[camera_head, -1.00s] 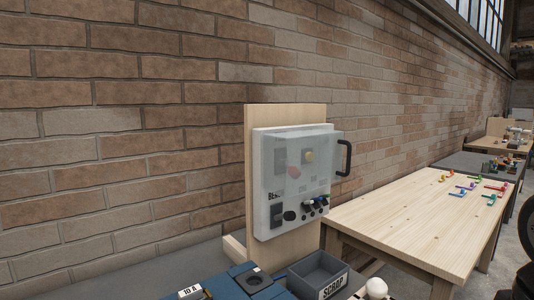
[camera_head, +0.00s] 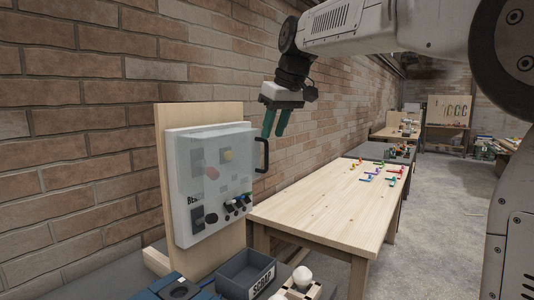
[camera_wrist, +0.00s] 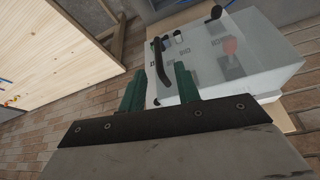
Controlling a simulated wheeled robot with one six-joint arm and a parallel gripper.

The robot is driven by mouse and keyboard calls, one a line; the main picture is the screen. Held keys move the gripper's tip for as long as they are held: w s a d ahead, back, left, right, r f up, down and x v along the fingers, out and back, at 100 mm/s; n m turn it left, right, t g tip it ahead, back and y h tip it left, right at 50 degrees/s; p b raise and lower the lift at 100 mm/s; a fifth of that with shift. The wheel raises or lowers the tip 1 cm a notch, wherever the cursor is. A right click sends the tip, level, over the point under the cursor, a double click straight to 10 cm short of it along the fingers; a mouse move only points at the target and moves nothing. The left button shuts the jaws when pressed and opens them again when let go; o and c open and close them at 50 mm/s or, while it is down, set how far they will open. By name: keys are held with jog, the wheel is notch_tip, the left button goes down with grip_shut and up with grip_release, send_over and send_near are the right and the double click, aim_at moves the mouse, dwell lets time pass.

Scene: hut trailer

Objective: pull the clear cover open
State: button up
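The clear cover (camera_head: 240,178) lies shut over the front of a pale control box that is fixed to an upright wooden board. Its black handle (camera_head: 265,156) stands out at the right edge. Red and yellow buttons and dark switches show through the cover. My gripper (camera_head: 273,133) is just above the handle, its green fingers pointing down, apart and empty. In the wrist view, the handle (camera_wrist: 161,62) shows beyond the fingertips, roughly in line with the gap between them; I see no contact. The cover also shows there, at the right (camera_wrist: 255,58).
A grey SCRAP bin (camera_head: 246,274) and a white ball on a small wooden holder (camera_head: 302,281) stand below the box. A wooden table (camera_head: 325,213) with small coloured pieces is to the right. The brick wall (camera_head: 70,130) runs close behind the board.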

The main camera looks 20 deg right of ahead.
aim_at(266, 167)
jog(key=x, duration=0.7)
jog(key=shift+w+f, duration=0.25)
jog(key=shift+w, duration=0.15)
jog(key=shift+c, duration=0.3)
grip_shut()
